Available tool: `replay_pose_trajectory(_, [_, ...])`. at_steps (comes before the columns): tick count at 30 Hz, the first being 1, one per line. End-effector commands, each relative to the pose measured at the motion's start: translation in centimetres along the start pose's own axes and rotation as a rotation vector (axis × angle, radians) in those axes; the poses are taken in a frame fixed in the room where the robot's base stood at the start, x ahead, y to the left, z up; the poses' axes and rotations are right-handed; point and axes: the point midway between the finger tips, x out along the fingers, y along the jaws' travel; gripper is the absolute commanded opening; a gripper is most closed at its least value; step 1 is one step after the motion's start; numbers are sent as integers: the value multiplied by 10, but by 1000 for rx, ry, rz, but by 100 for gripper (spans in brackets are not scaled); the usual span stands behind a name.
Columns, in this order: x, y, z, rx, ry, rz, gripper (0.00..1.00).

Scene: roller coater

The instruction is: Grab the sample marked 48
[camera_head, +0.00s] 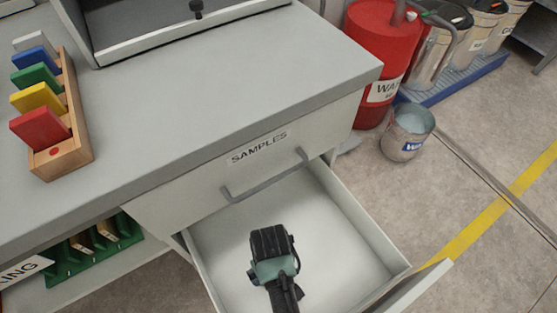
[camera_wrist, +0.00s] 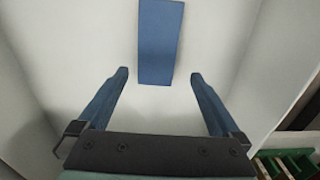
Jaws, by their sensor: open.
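A blue rectangular panel (camera_wrist: 160,40) lies flat on the white drawer floor in the wrist view. No number can be read on it, so I cannot tell whether it is the sample marked 48. My gripper (camera_wrist: 159,76) is open, with one finger on each side of the panel's near end. The fingers look apart from the panel, and nothing is held. In the head view my gripper (camera_head: 271,243) is over the open drawer (camera_head: 352,220), pointing down, and hides the panel. The closed drawer front above carries a "SAMPLES" label (camera_head: 258,147).
A wooden rack (camera_head: 75,110) of coloured panels stands on the grey bench (camera_head: 220,75). A green rack (camera_head: 95,250) sits on the lower shelf, left of the drawer. A red drum (camera_head: 378,55) and a bucket (camera_head: 407,131) stand on the floor at right. Drawer walls flank my gripper.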

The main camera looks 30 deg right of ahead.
Motion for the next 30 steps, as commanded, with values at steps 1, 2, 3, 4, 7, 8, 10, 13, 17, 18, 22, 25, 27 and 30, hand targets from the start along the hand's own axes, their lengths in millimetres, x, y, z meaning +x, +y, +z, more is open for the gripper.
replay_pose_trajectory(1, [5,0,0,0,0,0,100])
replay_pose_trajectory(2, [6,0,0,0,0,0,100])
replay_pose_trajectory(3, [7,0,0,0,1,0,100])
replay_pose_trajectory(4, [8,0,0,0,1,0,100])
replay_pose_trajectory(7, [16,2,0,0,0,0,100])
replay_pose_trajectory(8, [20,2,0,0,0,0,100])
replay_pose_trajectory(10, [31,4,1,0,-1,0,100])
replay_pose_trajectory(13, [47,6,2,0,0,0,100])
replay_pose_trajectory(17, [59,6,1,0,2,1,100])
replay_pose_trajectory(18, [59,6,1,0,2,1,100])
replay_pose_trajectory(22, [58,6,1,0,2,1,100])
replay_pose_trajectory(25, [57,6,1,0,2,1,89])
replay_pose_trajectory(27, [57,6,1,0,2,1,77])
replay_pose_trajectory(30, [57,6,1,0,2,1,59])
